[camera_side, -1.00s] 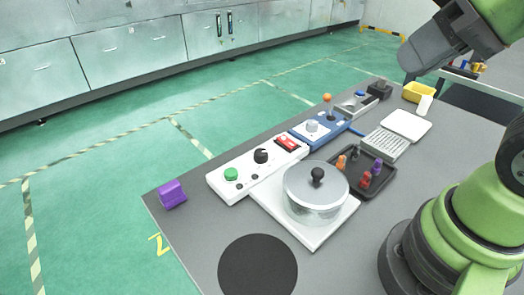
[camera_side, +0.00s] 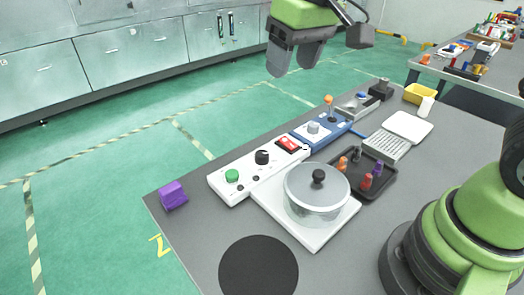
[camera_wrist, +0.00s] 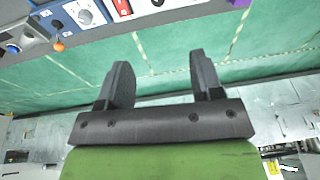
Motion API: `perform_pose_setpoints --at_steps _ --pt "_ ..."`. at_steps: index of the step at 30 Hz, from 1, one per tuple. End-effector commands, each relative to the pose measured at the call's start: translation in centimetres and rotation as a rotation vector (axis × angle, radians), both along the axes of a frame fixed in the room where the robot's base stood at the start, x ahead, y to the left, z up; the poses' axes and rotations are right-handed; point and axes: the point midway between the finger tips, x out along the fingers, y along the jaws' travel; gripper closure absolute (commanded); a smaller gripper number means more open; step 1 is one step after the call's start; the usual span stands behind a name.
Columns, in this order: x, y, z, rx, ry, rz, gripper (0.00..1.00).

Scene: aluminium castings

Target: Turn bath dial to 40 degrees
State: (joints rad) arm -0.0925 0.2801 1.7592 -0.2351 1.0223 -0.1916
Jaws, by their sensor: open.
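The white control panel (camera_side: 224,188) carries a black dial (camera_side: 262,157), a green button (camera_side: 232,175) and a red rocker switch (camera_side: 288,144). Behind it, a blue box (camera_side: 298,134) carries a grey dial (camera_side: 313,127) with a white surround; this dial also shows at the upper left of the wrist view (camera_wrist: 85,17). I cannot read either dial's setting, nor tell which is the bath dial. My gripper (camera_side: 296,62) is open and empty, high above the blue box in the side picture and apart from both dials. In the wrist view its fingers (camera_wrist: 162,68) are spread.
A glass pot with a black-knobbed lid (camera_side: 317,190) stands on a white plate in front of the panel. An orange-topped lever (camera_side: 328,101) rises by the blue box. A black tray (camera_side: 378,186) holds several pegs. A purple block (camera_side: 173,195) sits at the left edge.

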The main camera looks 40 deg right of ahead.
Motion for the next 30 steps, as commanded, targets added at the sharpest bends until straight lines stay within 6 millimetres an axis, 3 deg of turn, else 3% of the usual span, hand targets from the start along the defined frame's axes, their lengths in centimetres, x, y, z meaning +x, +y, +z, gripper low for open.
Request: perform_pose_setpoints --at_steps 3,9,20,30 --pt "3.1 0.5 -4.2 -0.048 0.082 0.07 0.4" --pt "5.8 1.1 -10.2 -0.108 0.176 0.161 0.4" --pt "6.5 1.1 -14.7 -0.133 0.217 0.201 0.4" --pt "6.6 0.7 -20.8 -0.132 0.217 0.199 0.4"
